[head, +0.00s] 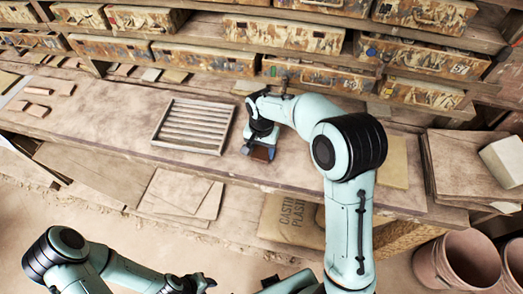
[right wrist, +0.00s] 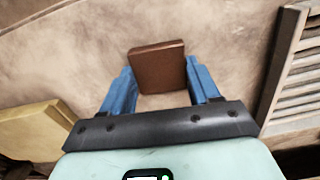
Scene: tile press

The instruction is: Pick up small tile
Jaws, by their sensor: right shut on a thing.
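The small tile is a brown square. In the right wrist view the tile (right wrist: 158,65) sits between the blue fingers of my right gripper (right wrist: 160,85), which is shut on it. In the head view the tile (head: 261,154) shows at the tip of my right gripper (head: 259,148), over the workbench (head: 105,115) just right of the slatted rack (head: 152,140). I cannot tell whether the tile still touches the bench. My left gripper (head: 203,283) is low in the head view, away from the bench, and its jaws are too small to read.
The slatted rack also shows at the right wrist view's edge (right wrist: 297,75). A yellowish block (right wrist: 30,125) is at its left. Shelves with worn drawers (head: 285,35) line the back. Boards and a white block (head: 505,160) are at right, above buckets (head: 455,262).

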